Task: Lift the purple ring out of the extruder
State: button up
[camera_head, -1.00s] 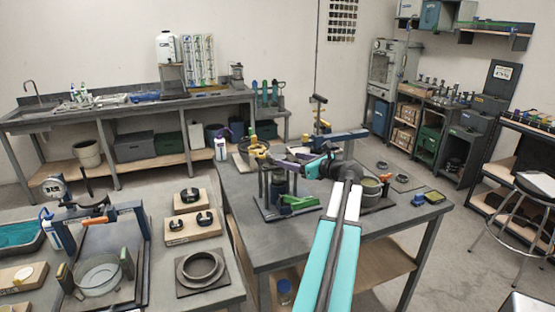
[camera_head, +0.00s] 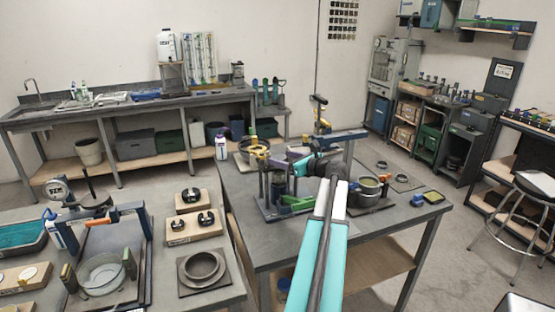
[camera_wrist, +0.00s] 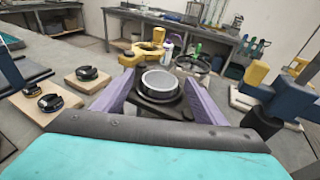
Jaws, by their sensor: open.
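My gripper (camera_wrist: 158,76) has two purple fingers, spread apart, in the wrist view. Between them, beyond the tips, is a round metal cylinder with a pale rim (camera_wrist: 160,84) on a dark base. I see no clear contact between it and the fingers. I cannot pick out a separate purple ring. In the head view my gripper (camera_head: 292,154) reaches left over the middle table, near the upright posts of a fixture (camera_head: 276,184) with a green part. My own arm and wrist hide part of this area. I cannot tell for sure which fixture is the extruder.
A yellow-handled part (camera_wrist: 150,50) stands just beyond the cylinder. A blue and yellow fixture (camera_wrist: 268,95) stands close on the right. Wooden blocks with black clamps (camera_wrist: 88,74) are at left. The middle table's (camera_head: 245,215) front left corner is bare.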

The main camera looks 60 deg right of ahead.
jog(key=shift+w, duration=0.1)
dwell(0.5)
jog(key=c, duration=1.2)
jog(key=shift+r, duration=0.15)
jog(key=shift+r+b, duration=0.55)
jog(key=shift+r, duration=0.8)
jog(key=b+v, duration=0.1)
jog(key=v, duration=0.4)
jog(key=b+v, duration=0.1)
jog(key=v, duration=0.4)
jog(key=f+b+v, duration=0.1)
jog(key=v, duration=0.5)
jog(key=shift+d, duration=0.15)
